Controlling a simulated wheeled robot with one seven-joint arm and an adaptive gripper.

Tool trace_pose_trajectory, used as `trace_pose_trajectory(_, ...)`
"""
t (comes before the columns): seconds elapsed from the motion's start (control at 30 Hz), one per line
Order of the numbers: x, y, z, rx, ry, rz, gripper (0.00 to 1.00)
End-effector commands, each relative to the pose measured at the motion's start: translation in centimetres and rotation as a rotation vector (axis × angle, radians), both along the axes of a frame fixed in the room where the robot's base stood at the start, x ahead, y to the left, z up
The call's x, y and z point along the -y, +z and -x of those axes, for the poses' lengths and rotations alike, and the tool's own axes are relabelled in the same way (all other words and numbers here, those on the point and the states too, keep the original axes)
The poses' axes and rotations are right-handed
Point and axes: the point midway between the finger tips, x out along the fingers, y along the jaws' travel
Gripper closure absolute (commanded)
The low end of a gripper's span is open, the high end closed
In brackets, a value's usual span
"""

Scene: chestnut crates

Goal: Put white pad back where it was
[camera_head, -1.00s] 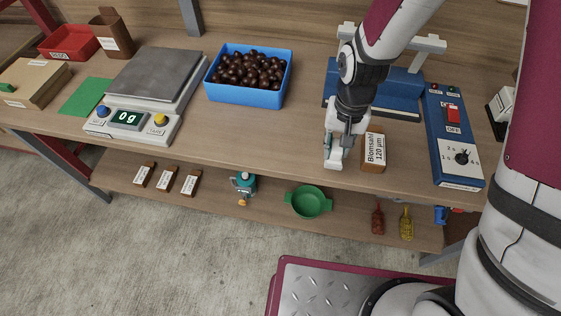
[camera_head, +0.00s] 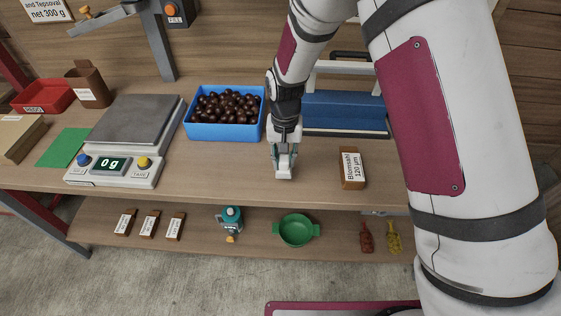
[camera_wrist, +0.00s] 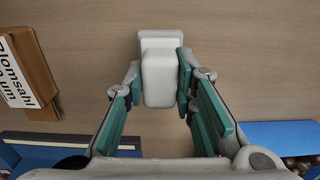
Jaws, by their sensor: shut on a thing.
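The white pad (camera_wrist: 160,80) is a small rounded white block. My gripper (camera_head: 284,158) is shut on it; in the wrist view the green-lined fingers (camera_wrist: 160,62) press on its two sides. In the head view the white pad (camera_head: 284,171) shows at the lower end of my gripper, over the bare bench top (camera_head: 235,172) between the blue crate and the brown Blomsahl pack. I cannot tell whether its underside touches the bench.
The brown Blomsahl pack (camera_head: 352,169) stands to the right of my gripper. The blue crate (camera_head: 222,132) of chestnut-brown balls is to the left, and a blue machine (camera_head: 345,112) is behind. A scale (camera_head: 112,169) reads 0 g. The lower shelf holds a green bowl (camera_head: 295,231).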

Motion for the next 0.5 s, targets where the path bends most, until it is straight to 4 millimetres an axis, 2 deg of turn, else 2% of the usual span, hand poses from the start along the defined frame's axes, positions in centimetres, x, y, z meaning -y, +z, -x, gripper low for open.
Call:
trace_pose_trajectory(0.23,-1.0,-0.2,-1.7,0.000,0.001,0.000,1.00)
trace_pose_trajectory(0.5,-1.0,-3.4,-1.7,-0.001,-0.001,0.001,1.00)
